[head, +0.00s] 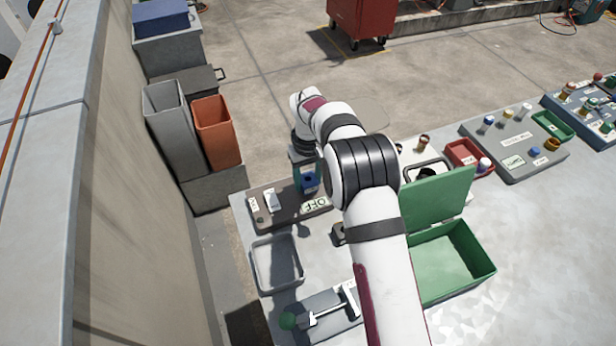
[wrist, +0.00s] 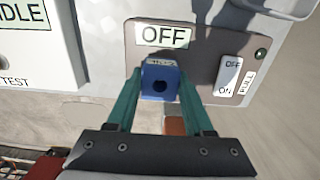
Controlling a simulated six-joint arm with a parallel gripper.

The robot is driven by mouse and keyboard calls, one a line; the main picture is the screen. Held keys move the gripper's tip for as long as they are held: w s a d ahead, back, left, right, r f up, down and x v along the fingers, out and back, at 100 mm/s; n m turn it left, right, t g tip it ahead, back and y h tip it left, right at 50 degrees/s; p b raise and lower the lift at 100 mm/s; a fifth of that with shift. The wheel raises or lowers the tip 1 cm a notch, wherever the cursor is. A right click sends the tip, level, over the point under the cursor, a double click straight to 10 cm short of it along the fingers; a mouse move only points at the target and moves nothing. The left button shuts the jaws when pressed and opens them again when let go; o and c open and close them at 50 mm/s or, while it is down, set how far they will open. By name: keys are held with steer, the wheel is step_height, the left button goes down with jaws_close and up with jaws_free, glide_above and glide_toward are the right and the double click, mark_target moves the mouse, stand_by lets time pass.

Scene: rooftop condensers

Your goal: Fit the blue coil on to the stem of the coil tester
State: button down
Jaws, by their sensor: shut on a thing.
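My gripper (wrist: 161,88) is shut on the blue coil (wrist: 160,82), with a teal finger on each side of it. In the head view the coil (head: 310,184) shows below my gripper (head: 308,174), over the right part of a dark panel (head: 290,212). The panel, which looks like the coil tester, carries an OFF sign (wrist: 166,36) and a white OFF/ON switch (wrist: 230,76). I cannot see the stem, nor tell whether the coil touches the panel.
An open green box (head: 480,273) stands to the right. A red bin (head: 455,150) and a grey board (head: 490,153) with small parts are farther right.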

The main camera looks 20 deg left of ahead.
steer(key=shift+f, duration=0.6)
steer(key=shift+c, duration=1)
jaws_free()
step_height(320, 180, up, 16)
